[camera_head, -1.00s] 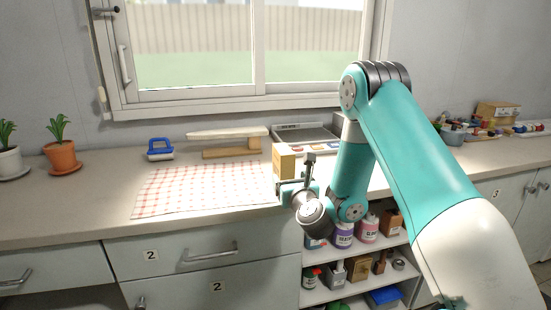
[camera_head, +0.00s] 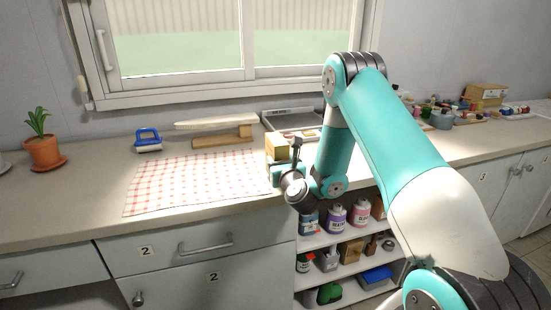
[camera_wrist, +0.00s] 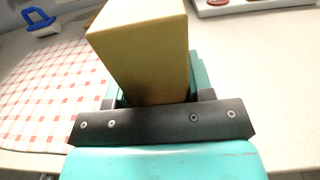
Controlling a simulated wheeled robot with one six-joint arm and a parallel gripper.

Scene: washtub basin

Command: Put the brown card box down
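The brown card box (camera_head: 277,147) is in my gripper (camera_head: 285,168), over the counter just right of the checked cloth (camera_head: 194,181). In the wrist view the box (camera_wrist: 142,45) stands between the two fingers, and my gripper (camera_wrist: 155,95) is shut on its lower part. The fingertips are mostly hidden behind the box and the black gripper bar. The box looks upright. I cannot tell whether its underside touches the counter.
A grey tray (camera_head: 290,119) with small items lies behind the box. A wooden piece (camera_head: 222,139) and a blue-handled brush (camera_head: 148,140) lie behind the cloth. A potted plant (camera_head: 42,150) stands left. Bare counter (camera_head: 222,205) runs along the front edge. Shelves with bottles (camera_head: 336,216) are below.

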